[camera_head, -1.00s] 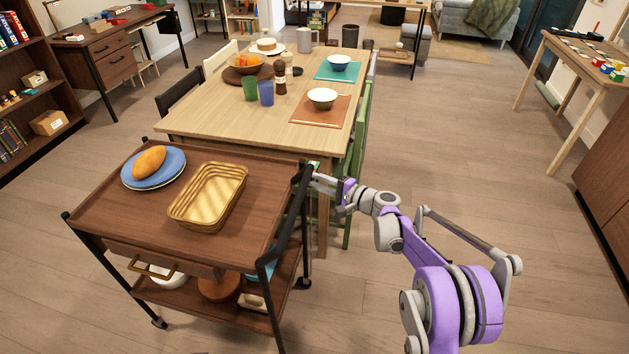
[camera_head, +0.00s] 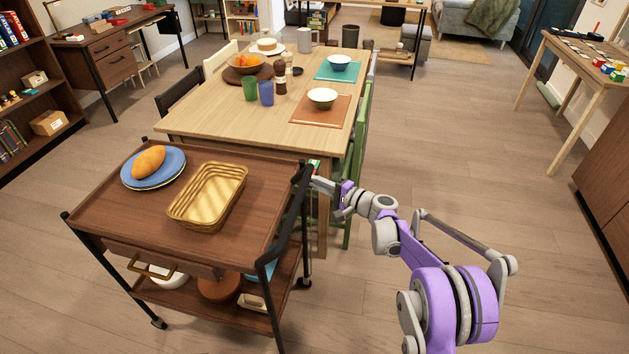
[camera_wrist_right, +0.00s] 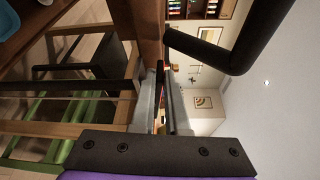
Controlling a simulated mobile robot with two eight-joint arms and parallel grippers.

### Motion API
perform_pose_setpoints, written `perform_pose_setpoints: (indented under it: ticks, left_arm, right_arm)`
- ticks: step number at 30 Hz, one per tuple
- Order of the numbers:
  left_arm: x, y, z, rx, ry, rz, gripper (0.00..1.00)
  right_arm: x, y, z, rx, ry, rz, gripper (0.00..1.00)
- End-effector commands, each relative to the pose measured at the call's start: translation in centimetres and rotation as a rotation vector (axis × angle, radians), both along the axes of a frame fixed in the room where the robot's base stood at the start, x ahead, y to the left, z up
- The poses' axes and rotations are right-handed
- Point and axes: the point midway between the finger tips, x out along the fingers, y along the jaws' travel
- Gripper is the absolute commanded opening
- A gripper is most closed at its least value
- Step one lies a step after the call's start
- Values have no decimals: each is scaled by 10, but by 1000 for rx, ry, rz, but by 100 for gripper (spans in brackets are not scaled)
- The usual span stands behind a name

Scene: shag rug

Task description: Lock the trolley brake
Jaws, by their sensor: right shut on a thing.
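The trolley (camera_head: 105,205) is a brown wooden cart with black posts, standing in front of the dining table. Its black push handle (camera_head: 285,238) runs along the right side and shows large at the top right of the wrist view (camera_wrist_right: 245,45). My right gripper (camera_head: 311,180) is at the trolley's far right corner, beside the handle end. It is shut on a thin dark part between its fingers, which looks like the brake lever (camera_wrist_right: 160,72). The fingers hide most of this part. My left gripper is not in view.
A blue plate (camera_head: 173,172) with an orange-yellow loaf and a golden basket (camera_head: 207,196) stand on the trolley top. The dining table (camera_head: 220,118) is close behind, with a green chair (camera_head: 359,150) by the gripper. The floor to the right is open.

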Motion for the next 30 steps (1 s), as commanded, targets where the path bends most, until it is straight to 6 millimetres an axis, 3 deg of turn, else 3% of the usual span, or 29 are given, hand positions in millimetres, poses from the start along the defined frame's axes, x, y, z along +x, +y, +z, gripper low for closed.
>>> perform_pose_setpoints:
  ticks: [9,10,12,26,30]
  left_arm:
    - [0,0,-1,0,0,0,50]
    - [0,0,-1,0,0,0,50]
    - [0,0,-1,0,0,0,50]
    - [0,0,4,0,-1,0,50]
    - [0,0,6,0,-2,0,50]
  right_arm:
    - [-1,0,-2,-9,-25,-1,0]
    - [-1,0,-2,-9,-25,-1,14]
    - [-1,0,-2,-9,-25,-1,25]
    - [1,-1,6,23,76,0,25]
    - [-14,-21,9,30,95,-4,25]
